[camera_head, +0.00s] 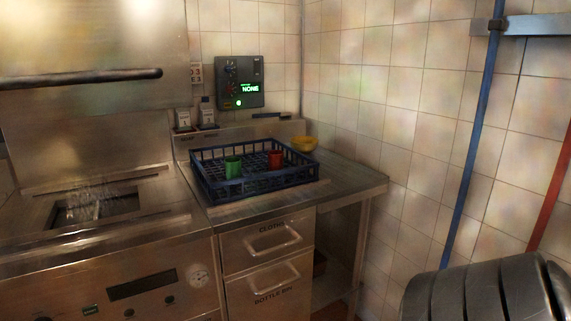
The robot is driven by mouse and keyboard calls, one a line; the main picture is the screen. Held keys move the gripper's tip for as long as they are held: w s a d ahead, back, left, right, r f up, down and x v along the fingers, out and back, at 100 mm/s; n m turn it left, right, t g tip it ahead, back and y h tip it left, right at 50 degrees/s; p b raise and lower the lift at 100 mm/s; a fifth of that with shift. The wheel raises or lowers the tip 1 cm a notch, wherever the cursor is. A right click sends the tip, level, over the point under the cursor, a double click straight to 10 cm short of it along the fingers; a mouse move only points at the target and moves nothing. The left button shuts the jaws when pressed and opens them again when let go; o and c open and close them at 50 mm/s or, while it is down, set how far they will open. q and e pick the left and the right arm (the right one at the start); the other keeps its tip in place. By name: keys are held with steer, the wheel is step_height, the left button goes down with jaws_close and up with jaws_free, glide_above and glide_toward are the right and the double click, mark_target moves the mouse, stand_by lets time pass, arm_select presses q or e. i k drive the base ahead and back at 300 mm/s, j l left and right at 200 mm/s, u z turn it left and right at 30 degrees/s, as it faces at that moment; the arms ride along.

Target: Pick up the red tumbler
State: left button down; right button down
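The red tumbler (275,159) stands in the right part of a blue crate (252,194) on the metal counter. A green tumbler (233,167) stands to its left in the same crate. The two tumblers are apart from each other. The crate's open lattice walls surround them, and their bases are partly hidden by its front wall. Neither of my grippers is in view.
A yellow bowl (304,144) sits behind the crate's right end. The metal counter (345,180) is clear to the crate's right. Two small containers (207,115) stand on the back ledge. A tiled wall bounds the right. Two drawers (269,241) are below.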

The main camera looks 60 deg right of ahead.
mark_target(275, 157)
steer(key=z, duration=1.7)
steer(key=i+l+u, duration=0.2)
steer(key=i, duration=0.15)
steer(key=i+l+u, duration=0.15)
steer(key=i+l, duration=0.1)
steer(key=i, duration=0.1)
